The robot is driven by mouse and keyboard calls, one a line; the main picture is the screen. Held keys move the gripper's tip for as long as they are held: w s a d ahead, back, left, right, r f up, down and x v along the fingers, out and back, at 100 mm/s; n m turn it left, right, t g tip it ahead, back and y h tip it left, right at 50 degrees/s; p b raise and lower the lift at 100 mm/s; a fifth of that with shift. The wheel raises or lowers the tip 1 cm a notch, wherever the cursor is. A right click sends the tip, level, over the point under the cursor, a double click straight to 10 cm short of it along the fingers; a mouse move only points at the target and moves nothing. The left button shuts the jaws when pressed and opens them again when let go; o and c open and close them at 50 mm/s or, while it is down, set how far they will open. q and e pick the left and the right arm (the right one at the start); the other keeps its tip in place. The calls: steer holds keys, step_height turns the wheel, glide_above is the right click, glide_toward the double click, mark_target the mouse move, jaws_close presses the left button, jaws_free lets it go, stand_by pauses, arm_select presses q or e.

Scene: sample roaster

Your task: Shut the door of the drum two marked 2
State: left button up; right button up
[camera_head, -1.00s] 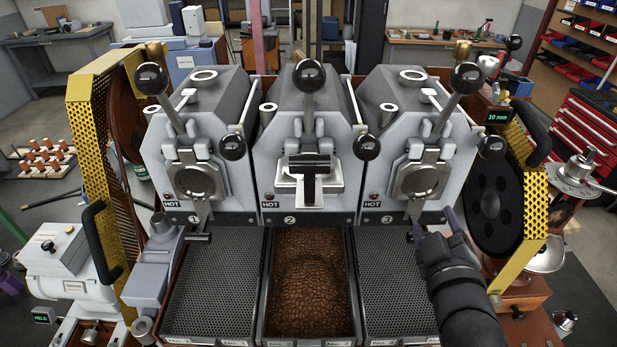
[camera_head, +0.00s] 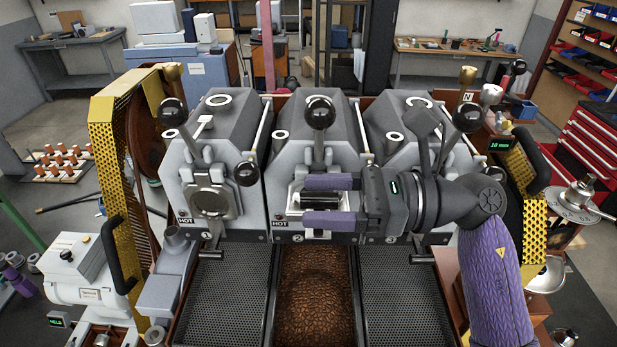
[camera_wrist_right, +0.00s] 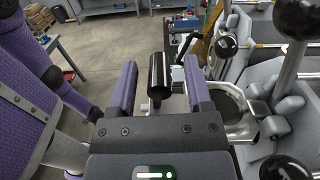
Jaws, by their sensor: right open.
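Drum two (camera_head: 315,135), marked 2, is the middle drum of the roaster in the head view. Its door (camera_head: 296,200) is on the drum front, with a black bar handle (camera_head: 322,199) standing out from it. My right gripper (camera_head: 305,200) reaches in from the right. Its purple fingers are open, one above and one below the handle. In the right wrist view, the handle (camera_wrist_right: 159,75) lies between the two fingers (camera_wrist_right: 160,68), with gaps visible on both sides. The right hand hides part of the door's right side. My left gripper is not in view.
Drum one (camera_head: 210,140) stands left and drum three (camera_head: 395,120) right, partly behind my arm. Brown beans (camera_head: 315,295) fill the middle tray. HOT labels mark the drum fronts.

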steer(key=shift+a, duration=0.9)
steer(key=shift+c, duration=0.3)
jaws_close()
stand_by(0.4)
